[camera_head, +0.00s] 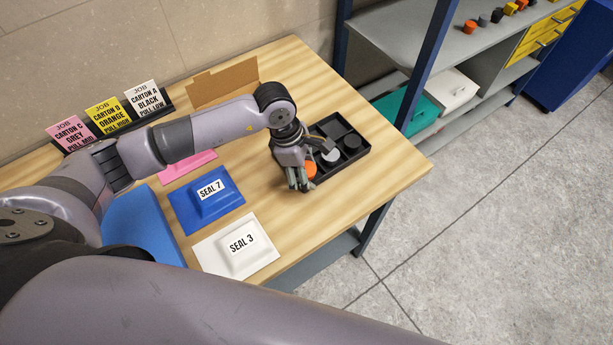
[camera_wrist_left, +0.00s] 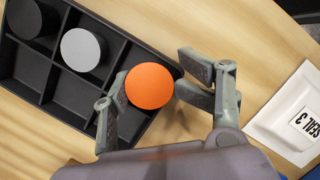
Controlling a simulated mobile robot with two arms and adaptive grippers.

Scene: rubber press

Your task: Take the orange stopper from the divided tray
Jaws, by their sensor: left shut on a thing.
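The black divided tray (camera_head: 332,127) lies near the right end of the wooden table; it fills the left of the left wrist view (camera_wrist_left: 72,97). The round orange stopper (camera_wrist_left: 149,86) appears over the tray's corner, covering part of its rim; its edge shows in the head view (camera_head: 311,168). My left gripper (camera_wrist_left: 147,94) is shut on the orange stopper, with a finger on either side. In the head view my left gripper (camera_head: 301,184) points down at the tray's near-left side. I cannot tell the stopper's height. My right gripper is not in view.
A grey stopper (camera_wrist_left: 83,49) and a black stopper (camera_wrist_left: 30,17) sit in neighbouring compartments. A white SEAL 3 packet (camera_head: 240,247) and a blue SEAL 7 packet (camera_head: 205,200) lie left of the tray. Bare table lies between tray and front edge.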

